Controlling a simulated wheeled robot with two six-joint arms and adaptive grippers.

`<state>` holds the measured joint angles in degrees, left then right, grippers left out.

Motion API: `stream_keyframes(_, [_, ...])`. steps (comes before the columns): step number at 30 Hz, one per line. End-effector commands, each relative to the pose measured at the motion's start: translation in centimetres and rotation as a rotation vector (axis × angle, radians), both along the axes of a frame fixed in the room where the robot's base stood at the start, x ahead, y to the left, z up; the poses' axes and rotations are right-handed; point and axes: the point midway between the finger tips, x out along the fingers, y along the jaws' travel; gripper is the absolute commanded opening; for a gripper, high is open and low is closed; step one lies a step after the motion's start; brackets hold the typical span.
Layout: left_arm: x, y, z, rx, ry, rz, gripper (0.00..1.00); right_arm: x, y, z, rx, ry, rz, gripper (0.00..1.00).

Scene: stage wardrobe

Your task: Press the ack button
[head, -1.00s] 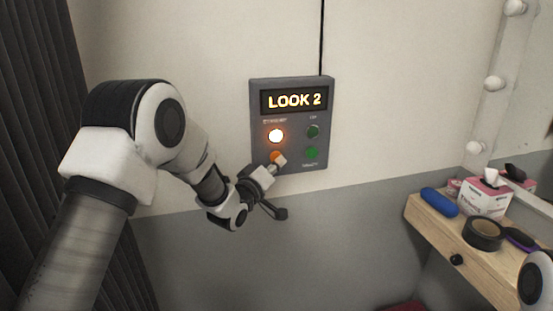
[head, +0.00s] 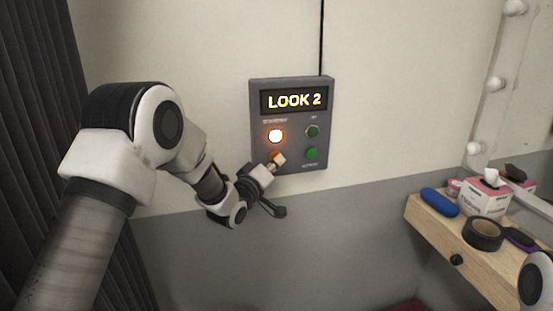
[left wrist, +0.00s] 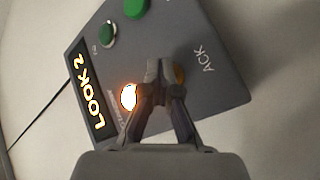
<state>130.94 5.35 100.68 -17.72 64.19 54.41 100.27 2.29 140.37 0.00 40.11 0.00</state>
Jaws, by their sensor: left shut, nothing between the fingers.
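A grey control box (head: 292,168) hangs on the wall with a lit "LOOK 2" display (head: 294,101). The ack button (head: 273,156) is orange, at the lower left of the box. My right gripper is not in view.
A glowing button (head: 276,136) sits just above the ack button, and two green buttons (head: 312,131) (head: 312,153) are to the right. A wooden shelf (head: 432,228) at right holds a blue roll (head: 439,202), a tissue box (head: 484,196) and dark tape (head: 483,233). A dark curtain (head: 35,120) hangs at left.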

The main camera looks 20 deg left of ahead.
Motion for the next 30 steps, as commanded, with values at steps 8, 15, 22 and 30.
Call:
stream_keyframes(8, [-0.7,-0.5,0.0,0.0,0.0,0.0,0.0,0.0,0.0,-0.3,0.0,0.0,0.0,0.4])
stream_keyframes(15, [-1.4,-0.9,0.0,0.0,0.0,0.0,0.0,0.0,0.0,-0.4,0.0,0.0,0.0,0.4])
stream_keyframes(22, [-1.5,-1.0,0.0,0.0,0.0,0.0,0.0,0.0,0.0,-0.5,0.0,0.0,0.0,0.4])
stream_keyframes(30, [-3.5,-2.4,-0.1,0.001,0.0,-0.001,0.0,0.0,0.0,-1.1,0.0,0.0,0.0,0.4])
